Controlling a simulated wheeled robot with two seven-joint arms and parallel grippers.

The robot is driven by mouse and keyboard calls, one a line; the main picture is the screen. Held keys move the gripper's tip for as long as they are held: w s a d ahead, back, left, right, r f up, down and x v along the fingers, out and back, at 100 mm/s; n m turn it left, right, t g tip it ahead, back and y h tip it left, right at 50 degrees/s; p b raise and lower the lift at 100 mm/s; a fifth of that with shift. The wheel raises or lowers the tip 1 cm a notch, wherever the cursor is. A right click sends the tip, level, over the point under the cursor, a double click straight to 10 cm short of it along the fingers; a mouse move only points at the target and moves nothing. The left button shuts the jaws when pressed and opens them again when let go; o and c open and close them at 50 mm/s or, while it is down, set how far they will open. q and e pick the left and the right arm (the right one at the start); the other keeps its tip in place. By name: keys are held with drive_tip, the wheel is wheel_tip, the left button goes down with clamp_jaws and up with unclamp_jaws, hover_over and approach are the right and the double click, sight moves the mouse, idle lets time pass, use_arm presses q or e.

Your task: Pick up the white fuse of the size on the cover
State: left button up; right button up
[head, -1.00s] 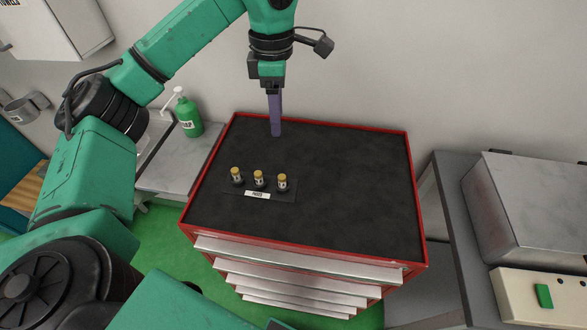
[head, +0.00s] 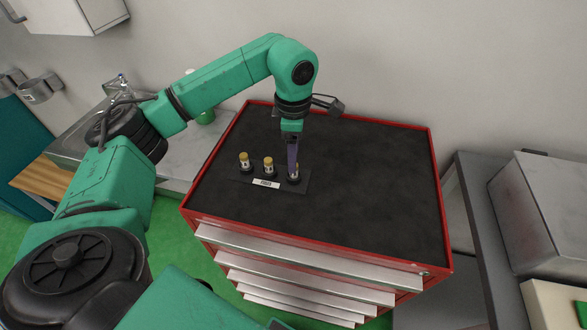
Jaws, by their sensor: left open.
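Three small white fuses with yellow-gold tops stand upright in a row in a dark holder (head: 302,187) with a white label (head: 266,183) at its front. They are the left fuse (head: 244,162), the middle fuse (head: 268,167) and the right fuse (head: 294,178). My left gripper (head: 293,172) points down with its purple fingers at the right fuse and covers most of it. It is open; whether the fingers straddle the fuse I cannot tell. No cover with a size can be read here. My right gripper is not in view.
The holder stands on the black top of a red drawer cabinet (head: 375,190), whose right side is clear. A grey metal box (head: 545,215) is at the right.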

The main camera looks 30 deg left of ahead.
use_arm(q)
wheel_tip(320, 180, down, 4)
drive_tip(key=shift+w+f+p, duration=0.1)
drive_tip(key=shift+f+p, duration=0.1)
drive_tip(key=shift+p, duration=0.95)
drive_tip(key=shift+f, duration=0.35)
clamp_jaws()
drive_tip(key=shift+r, duration=0.15)
